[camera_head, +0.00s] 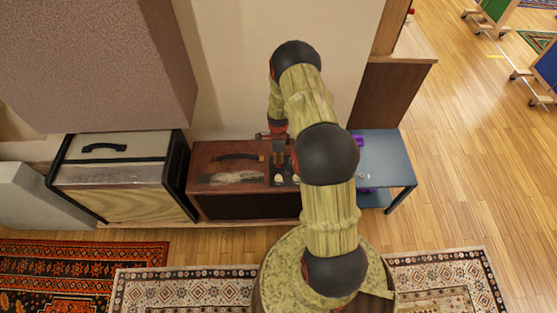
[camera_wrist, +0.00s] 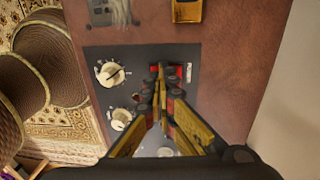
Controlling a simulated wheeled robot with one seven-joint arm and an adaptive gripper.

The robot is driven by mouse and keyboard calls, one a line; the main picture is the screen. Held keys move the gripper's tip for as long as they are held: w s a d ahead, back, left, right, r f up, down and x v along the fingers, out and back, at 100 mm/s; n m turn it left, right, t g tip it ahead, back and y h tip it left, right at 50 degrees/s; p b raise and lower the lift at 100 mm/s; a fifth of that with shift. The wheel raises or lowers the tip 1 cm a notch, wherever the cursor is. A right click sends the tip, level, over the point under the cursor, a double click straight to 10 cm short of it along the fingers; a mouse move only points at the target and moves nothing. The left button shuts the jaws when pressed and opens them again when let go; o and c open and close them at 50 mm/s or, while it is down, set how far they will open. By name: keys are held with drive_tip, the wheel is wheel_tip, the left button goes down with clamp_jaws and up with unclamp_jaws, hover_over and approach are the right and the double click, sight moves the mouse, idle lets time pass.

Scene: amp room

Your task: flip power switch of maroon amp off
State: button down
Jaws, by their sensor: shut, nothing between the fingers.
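The maroon amp (camera_head: 225,160) stands against the wall, left of my arm, with a dark handle and a pale worn patch on top. Its dark control panel (camera_wrist: 100,55) fills the middle of the wrist view and carries cream knobs (camera_wrist: 110,74). A small red switch (camera_wrist: 188,72) on the panel lies just right of my fingertips. My gripper (camera_wrist: 158,76) is shut and empty, pointing down at the panel beside the switch. Whether the tips touch it, and which way it is set, I cannot tell. In the head view, my gripper (camera_head: 278,156) is over the panel, partly hidden by my arm.
A cream-topped amp (camera_head: 110,172) stands left of the maroon one, under a large mauve box (camera_head: 100,60). A blue-grey table (camera_head: 388,160) with purple items is at the right. The wall is close behind. Patterned rugs (camera_head: 185,285) cover the floor in front.

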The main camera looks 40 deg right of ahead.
drive_tip(key=shift+s+a+f, duration=0.25)
drive_tip(key=shift+s+f, duration=0.2)
drive_tip(key=shift+w, duration=0.1)
drive_tip(key=shift+w+d+b, duration=0.35)
drive_tip(key=shift+w+d, duration=0.05)
drive_tip(key=shift+w, duration=0.1)
drive_tip(key=shift+r, duration=0.1)
drive_tip(key=shift+d+r, duration=0.1)
drive_tip(key=shift+r, duration=0.1)
wheel_tip(320, 180, up, 14)
drive_tip(key=s+a+p, duration=0.1)
drive_tip(key=p, duration=0.4)
drive_tip(key=shift+p, duration=0.3)
drive_tip(key=shift+a, duration=0.1)
